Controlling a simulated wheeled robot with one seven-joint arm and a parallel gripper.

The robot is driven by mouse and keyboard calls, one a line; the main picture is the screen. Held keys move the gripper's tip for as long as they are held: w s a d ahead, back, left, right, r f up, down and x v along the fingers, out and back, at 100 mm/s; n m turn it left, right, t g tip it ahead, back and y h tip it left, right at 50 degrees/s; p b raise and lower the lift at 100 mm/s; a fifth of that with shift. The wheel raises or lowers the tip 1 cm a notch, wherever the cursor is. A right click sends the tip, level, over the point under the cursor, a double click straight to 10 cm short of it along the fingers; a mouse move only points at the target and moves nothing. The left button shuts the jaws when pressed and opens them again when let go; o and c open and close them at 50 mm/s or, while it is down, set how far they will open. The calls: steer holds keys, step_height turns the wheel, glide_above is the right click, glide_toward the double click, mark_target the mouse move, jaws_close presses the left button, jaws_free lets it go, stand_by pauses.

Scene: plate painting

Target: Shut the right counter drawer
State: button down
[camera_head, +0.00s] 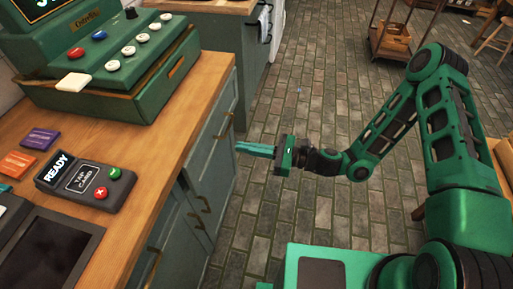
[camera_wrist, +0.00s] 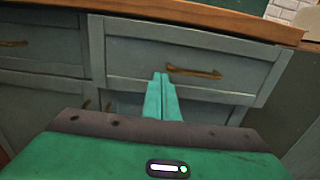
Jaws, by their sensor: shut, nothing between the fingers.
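The right counter drawer (camera_wrist: 140,52) is a grey-green panel with a brass bar handle (camera_wrist: 193,72), just under the wooden counter top in the wrist view. In the head view the drawer (camera_head: 207,143) is seen edge-on at the far part of the counter front. It looks flush or nearly so; I cannot tell if a small gap is left. My gripper (camera_head: 238,148) is shut and empty, its fingers pointing at the drawer front. In the wrist view my gripper's fingertips (camera_wrist: 161,75) overlap the panel just left of the handle. I cannot tell whether they touch it.
The left drawer (camera_wrist: 45,52) and cupboard doors below look closed. On the wooden counter top (camera_head: 150,150) stand a green cash register (camera_head: 125,75) and a card reader (camera_head: 85,182). Brick floor (camera_head: 310,100) beside the counter is clear. A wooden cart (camera_head: 392,40) stands farther back.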

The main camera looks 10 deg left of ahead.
mark_target(212, 141)
steer(key=a, duration=0.7)
steer(key=shift+w+a, duration=0.3)
steer(key=shift+a, duration=0.1)
steer(key=shift+w+a, duration=0.1)
